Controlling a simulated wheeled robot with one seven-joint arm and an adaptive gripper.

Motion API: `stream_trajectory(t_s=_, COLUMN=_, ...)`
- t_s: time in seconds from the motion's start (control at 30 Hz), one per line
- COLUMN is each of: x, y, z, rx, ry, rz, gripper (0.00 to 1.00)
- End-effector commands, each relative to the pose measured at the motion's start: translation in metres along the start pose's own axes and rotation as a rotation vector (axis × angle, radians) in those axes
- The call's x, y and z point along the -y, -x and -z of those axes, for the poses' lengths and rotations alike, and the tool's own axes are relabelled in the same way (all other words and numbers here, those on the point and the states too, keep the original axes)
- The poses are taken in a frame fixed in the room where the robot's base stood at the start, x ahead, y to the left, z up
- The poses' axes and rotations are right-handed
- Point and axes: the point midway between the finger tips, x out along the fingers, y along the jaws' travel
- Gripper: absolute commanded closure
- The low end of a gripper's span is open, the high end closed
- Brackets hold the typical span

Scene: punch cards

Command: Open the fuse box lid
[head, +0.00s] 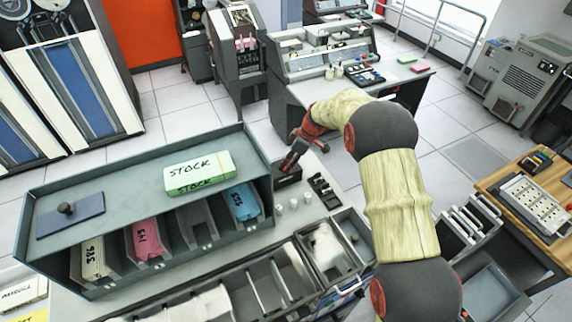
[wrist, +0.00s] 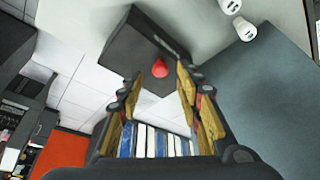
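The fuse box is a small dark box (head: 288,179) on the grey bench beside the shelf unit, partly hidden by my gripper (head: 291,163). In the wrist view its dark lid (wrist: 135,52) fills the upper middle and looks closed. A red knob (wrist: 160,68) stands on the lid. My gripper (wrist: 160,77) is open, with one finger on each side of the knob and nothing clearly held. The knob shows between the fingertips; whether they touch it cannot be told.
A grey shelf unit (head: 110,195) stands left of the box, with a green STOCK card block (head: 198,173) on top. Small white cylinders (head: 280,209) and a black holder (head: 325,190) lie close to the box. Open metal trays (head: 268,285) line the bench front.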

Motion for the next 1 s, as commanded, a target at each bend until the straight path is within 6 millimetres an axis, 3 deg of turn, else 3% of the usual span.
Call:
stream_trajectory(t_s=0.2, x=0.0, y=-0.02, z=0.001, rx=-0.001, ry=0.0, rz=0.0, gripper=0.65)
stream_trajectory(t_s=0.53, x=0.0, y=-0.024, z=0.0, rx=-0.001, ry=0.0, rz=-0.001, gripper=0.65)
stream_trajectory(t_s=1.0, x=0.0, y=-0.023, z=0.0, rx=0.0, ry=-0.001, rz=-0.001, gripper=0.92)
